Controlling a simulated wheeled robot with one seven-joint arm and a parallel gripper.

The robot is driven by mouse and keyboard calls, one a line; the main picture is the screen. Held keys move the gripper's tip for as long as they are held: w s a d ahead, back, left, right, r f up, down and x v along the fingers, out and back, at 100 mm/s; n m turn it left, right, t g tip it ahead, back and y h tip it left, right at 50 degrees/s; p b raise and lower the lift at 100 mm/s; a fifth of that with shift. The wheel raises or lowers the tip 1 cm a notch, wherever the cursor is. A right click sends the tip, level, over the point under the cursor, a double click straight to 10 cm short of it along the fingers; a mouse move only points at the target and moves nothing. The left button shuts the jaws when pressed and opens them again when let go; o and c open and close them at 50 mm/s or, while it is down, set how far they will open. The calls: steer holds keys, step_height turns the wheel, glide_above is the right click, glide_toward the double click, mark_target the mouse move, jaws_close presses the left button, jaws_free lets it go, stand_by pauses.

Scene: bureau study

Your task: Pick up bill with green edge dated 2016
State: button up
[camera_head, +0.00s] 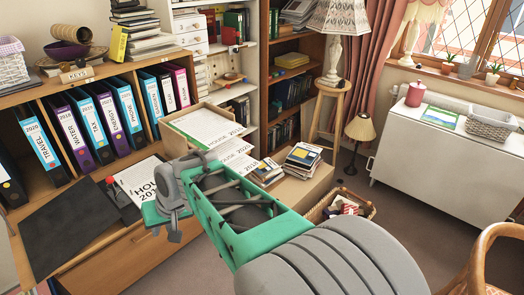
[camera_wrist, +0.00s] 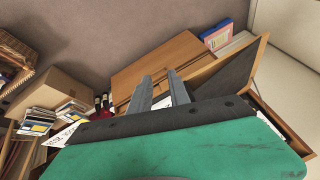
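Several white sheets printed "HOUSE" lie on the bureau: one (camera_head: 138,183) is beside the end of my arm, with its year partly hidden. Others lie in an overlapping stack to the right, with a sheet marked 2020 (camera_head: 205,125) at the back and a 2019 sheet (camera_head: 225,146) in front. I cannot make out a green-edged bill dated 2016 for certain; my arm covers part of the papers. My gripper (camera_wrist: 159,75) shows in the wrist view with its two grey fingers apart and nothing between them.
Binders (camera_head: 95,122) line the bureau's back. A black mat (camera_head: 65,230) lies at the left front. Small stacks of books (camera_head: 303,158) stand on a box right of my arm. A basket (camera_head: 340,207) is on the floor. A white cabinet (camera_head: 425,150) stands under the window.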

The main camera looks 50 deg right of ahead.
steer(key=w+d+f+m+t+y+b, duration=0.1)
steer(key=w+d+m+t+b, duration=0.2)
steer(key=w+d, duration=0.6)
steer(key=w+d+m+t, duration=0.4)
steer(key=w+d+m, duration=0.15)
steer(key=d, duration=0.65)
steer(key=s+d+r+m+t+h+b, duration=0.1)
steer(key=s+d+m+t, duration=0.2)
steer(key=d, duration=0.6)
steer(key=s+d+r+m+t+h, duration=0.1)
steer(key=s+d+m+t, duration=0.2)
steer(key=d, duration=0.6)
steer(key=w, duration=0.9)
steer(key=shift+w+f, duration=0.2)
steer(key=shift+w, duration=0.05)
jaws_close()
